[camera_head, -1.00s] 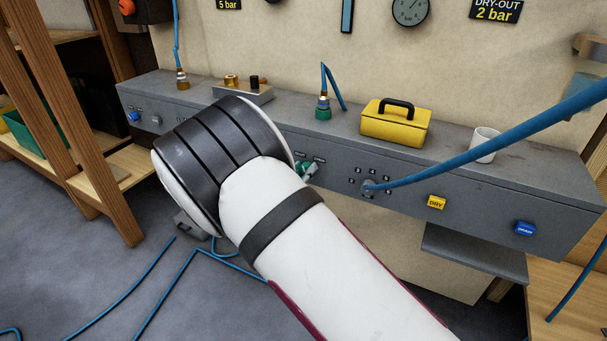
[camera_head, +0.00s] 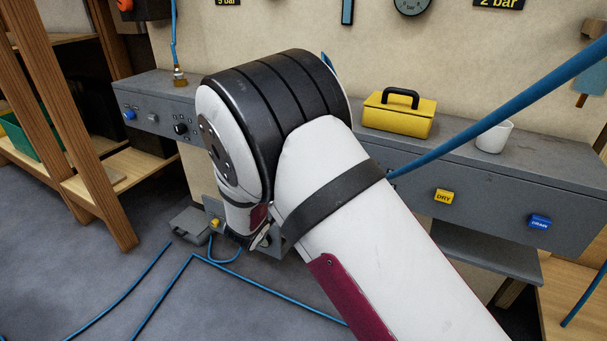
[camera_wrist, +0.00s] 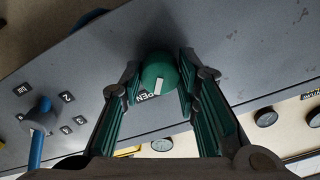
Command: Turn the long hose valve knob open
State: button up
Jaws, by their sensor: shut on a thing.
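The valve knob (camera_wrist: 152,72) is round and green with a white mark on its face. In the wrist view it sits on the grey panel. The mark points toward the bottom of the picture, close to a label (camera_wrist: 142,97) partly covered by a finger, with "PEN" readable. My gripper (camera_wrist: 158,88) has its green-lined fingers on either side of the knob and is shut on it.
The grey console (camera_head: 520,170) carries a yellow box (camera_head: 397,117), a white mug (camera_head: 494,135), a DRY button (camera_head: 443,196) and a DRAIN button (camera_head: 539,222). A blue hose (camera_head: 490,118) crosses at right. A grey pedal (camera_head: 190,222) and blue hoses lie on the floor.

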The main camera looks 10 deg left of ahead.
jog(key=shift+f+m+b, duration=0.1)
jog(key=shift+m+b, duration=0.55)
jog(key=shift+m, duration=0.25)
jog(key=o, duration=1.2)
jog(key=v, duration=1.2)
